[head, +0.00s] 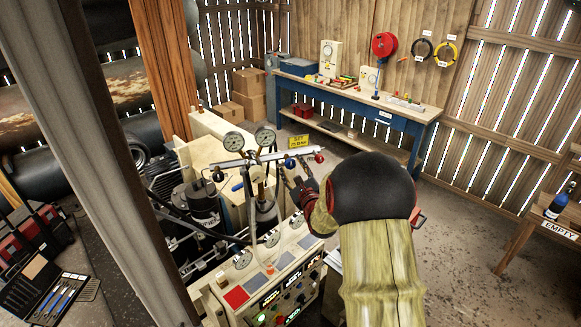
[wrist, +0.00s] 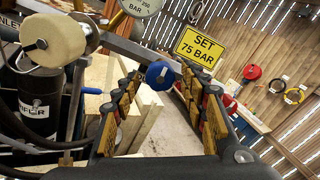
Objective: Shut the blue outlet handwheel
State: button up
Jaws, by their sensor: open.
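The blue outlet handwheel (head: 290,163) sits on the grey pipe bar of the compressor's gauge stand. In the wrist view it (wrist: 158,75) shows in the gap between my fingertips, its pipe reaching in from the upper left. My gripper (head: 295,175) is open and empty, close to the blue handwheel and just in front of and below it in the head view. In the wrist view both jaws of my gripper (wrist: 162,85) stand wide apart. I cannot tell whether the wheel is between the tips or slightly beyond them. No finger clearly touches it.
A red handwheel (head: 319,158) is just right of the blue one. Gauges (head: 265,137) stand on the bar's left, and a yellow "SET 75 BAR" sign (wrist: 199,46) is behind. The control panel (head: 285,285) lies below. A blue workbench (head: 350,100) stands farther back.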

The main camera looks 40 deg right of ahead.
jog(key=v, duration=0.5)
jog(key=shift+s+a, duration=0.1)
jog(key=shift+s, duration=0.15)
jog(key=shift+a, duration=0.1)
